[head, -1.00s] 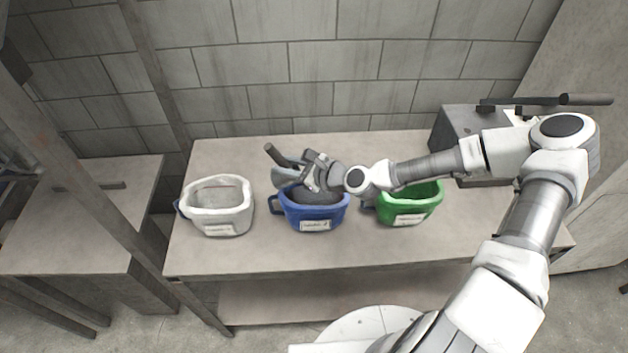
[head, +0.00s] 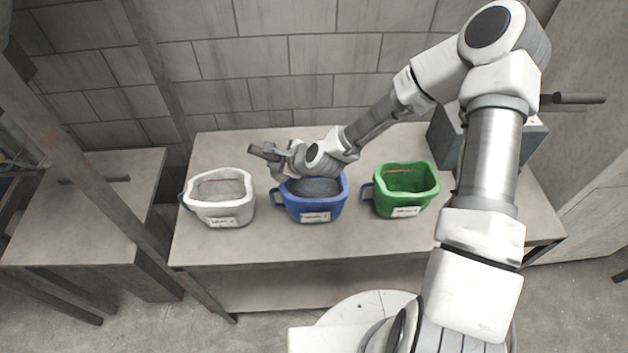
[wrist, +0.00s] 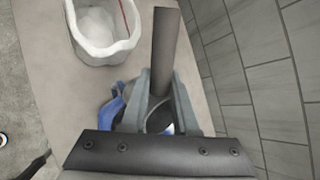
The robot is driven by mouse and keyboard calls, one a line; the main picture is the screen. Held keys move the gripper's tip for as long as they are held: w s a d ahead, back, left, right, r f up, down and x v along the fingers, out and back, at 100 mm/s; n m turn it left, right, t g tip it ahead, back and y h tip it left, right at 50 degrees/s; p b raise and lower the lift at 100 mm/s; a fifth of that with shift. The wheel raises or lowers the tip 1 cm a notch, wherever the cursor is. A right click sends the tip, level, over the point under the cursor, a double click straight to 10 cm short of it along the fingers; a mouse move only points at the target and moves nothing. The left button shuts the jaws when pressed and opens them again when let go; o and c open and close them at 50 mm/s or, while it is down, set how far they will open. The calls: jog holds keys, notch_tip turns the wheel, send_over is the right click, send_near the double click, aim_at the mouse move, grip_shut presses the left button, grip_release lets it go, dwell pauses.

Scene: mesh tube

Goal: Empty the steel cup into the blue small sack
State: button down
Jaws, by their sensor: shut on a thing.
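The blue small sack (head: 316,209) stands open in the middle of the table, with a pale label on its front and a dark grey inside. It shows partly in the wrist view (wrist: 114,108) below my gripper. My gripper (head: 281,156) is above the sack's back left rim. It is shut on the steel cup, whose bar-like handle (head: 261,151) sticks out to the left. In the wrist view the handle (wrist: 165,45) passes up between the fingers. The cup's body is mostly hidden by my gripper, so I cannot tell its tilt or contents.
A white sack (head: 220,210) stands to the left and a green sack (head: 407,200) to the right, both open. A dark grey box (head: 447,135) is at the back right, partly behind my arm. The table's front strip (head: 300,242) is clear.

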jog(key=a+f+n+h, duration=0.2)
jog(key=a+f+h, duration=0.2)
jog(key=a+h, duration=0.2)
jog(key=shift+a+f+n, duration=0.15)
jog(key=shift+a+n, duration=0.15)
jog(key=shift+a, duration=0.25)
dwell(1.0)
dwell(0.8)
